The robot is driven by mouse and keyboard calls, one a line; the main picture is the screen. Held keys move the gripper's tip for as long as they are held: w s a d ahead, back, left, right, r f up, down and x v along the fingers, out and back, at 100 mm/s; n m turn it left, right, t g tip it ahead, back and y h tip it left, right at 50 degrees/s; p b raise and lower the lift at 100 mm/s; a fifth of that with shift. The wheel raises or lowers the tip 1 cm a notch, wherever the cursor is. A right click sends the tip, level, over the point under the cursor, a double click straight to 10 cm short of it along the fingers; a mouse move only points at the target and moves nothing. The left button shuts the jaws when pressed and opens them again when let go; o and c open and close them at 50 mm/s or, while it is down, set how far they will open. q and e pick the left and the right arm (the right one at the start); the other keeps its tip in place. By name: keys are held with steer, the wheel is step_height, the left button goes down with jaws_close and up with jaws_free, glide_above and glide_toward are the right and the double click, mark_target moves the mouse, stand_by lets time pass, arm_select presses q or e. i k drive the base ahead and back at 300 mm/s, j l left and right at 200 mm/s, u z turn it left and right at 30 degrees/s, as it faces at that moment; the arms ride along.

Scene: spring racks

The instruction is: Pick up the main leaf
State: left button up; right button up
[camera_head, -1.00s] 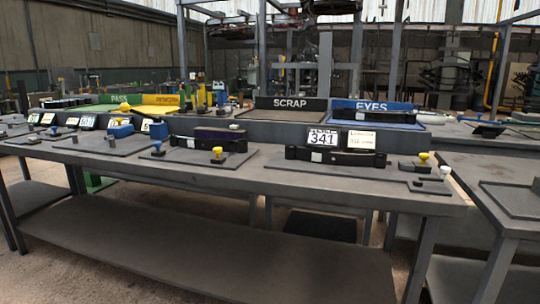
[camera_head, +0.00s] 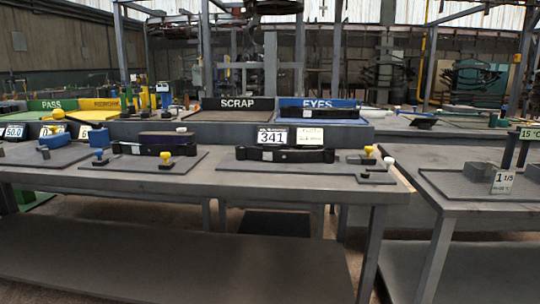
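Neither of my grippers is in view. A long black bar (camera_head: 285,155) lies on the dark mat on the right half of the long table, just in front of the "341" sign (camera_head: 272,135). A further dark bar (camera_head: 316,112) sits in the blue EYES tray (camera_head: 347,122). No label that I can read says which of these is the main leaf.
The long grey table (camera_head: 250,187) also bears yellow-, blue- and white-knobbed pegs. A raised shelf behind it holds the SCRAP sign (camera_head: 237,104). A second table (camera_head: 470,206) stands at the right, with a floor gap between them.

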mark_target(326, 155)
steer(key=i+u, duration=0.4)
steer(key=i, duration=0.55)
